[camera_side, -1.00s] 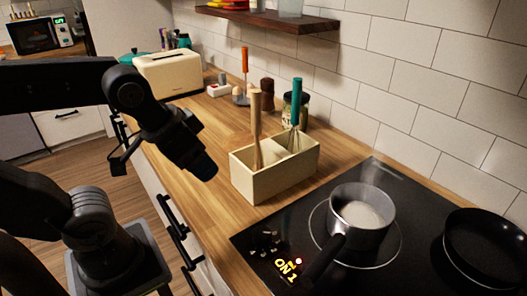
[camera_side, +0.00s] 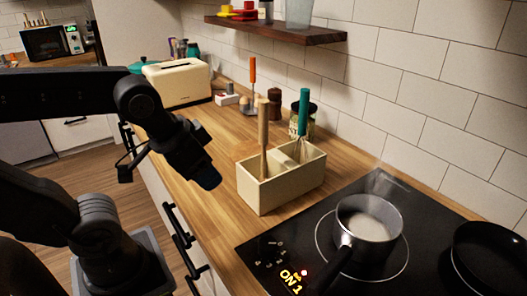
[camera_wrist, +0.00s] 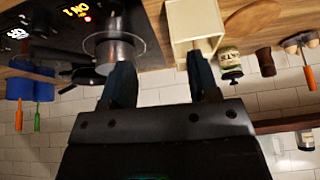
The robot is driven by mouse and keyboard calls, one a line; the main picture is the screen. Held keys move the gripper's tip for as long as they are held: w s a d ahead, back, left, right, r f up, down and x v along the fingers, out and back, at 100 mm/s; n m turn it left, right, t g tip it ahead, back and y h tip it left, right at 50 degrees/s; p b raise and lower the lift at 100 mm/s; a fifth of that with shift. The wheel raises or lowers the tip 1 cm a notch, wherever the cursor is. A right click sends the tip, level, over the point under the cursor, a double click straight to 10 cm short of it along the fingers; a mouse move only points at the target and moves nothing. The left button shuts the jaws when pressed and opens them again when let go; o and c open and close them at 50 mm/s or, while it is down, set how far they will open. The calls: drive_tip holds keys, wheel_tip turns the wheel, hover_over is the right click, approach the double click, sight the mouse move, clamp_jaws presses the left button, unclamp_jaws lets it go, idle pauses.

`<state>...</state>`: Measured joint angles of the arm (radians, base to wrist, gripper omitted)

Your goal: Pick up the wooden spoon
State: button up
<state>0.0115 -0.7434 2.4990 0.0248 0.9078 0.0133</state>
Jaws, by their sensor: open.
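The wooden spoon (camera_side: 263,128) stands handle up in the left compartment of a cream two-part holder (camera_side: 262,196). Its lower end is hidden inside the holder. A whisk with a teal handle (camera_side: 303,112) stands in the other compartment. My gripper (camera_side: 208,181) is left of the holder, apart from it and from the spoon, pointing down and to the right. In the wrist view, my gripper (camera_wrist: 160,80) shows two parted fingers with nothing between them. The holder (camera_wrist: 185,22) shows there beyond the fingers; I cannot make out the spoon clearly.
Right of the holder is a black hob (camera_side: 330,283) with a steel saucepan (camera_side: 352,236) and a dark frying pan (camera_side: 490,258). Behind the holder stand a jar (camera_side: 311,118) and a brown mill (camera_side: 274,105). A toaster (camera_side: 178,82) is farther back. The counter left of the holder is clear.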

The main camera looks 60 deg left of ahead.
wheel_tip(320, 180, down, 4)
drive_tip(key=s+a+m+g+y, duration=0.1)
drive_tip(key=a+m+g+y, duration=0.15)
drive_tip(key=m, duration=0.45)
drive_tip(key=m+t+y, duration=0.7)
drive_tip(key=m+t, duration=0.5)
drive_tip(key=m, duration=1)
approach(262, 114)
drive_tip(key=x, duration=0.7)
drive_tip(key=shift+s+a+f, duration=0.1)
drive_tip(key=shift+f, duration=0.05)
drive_tip(key=shift+x, duration=2.95)
drive_tip(key=shift+r, duration=0.25)
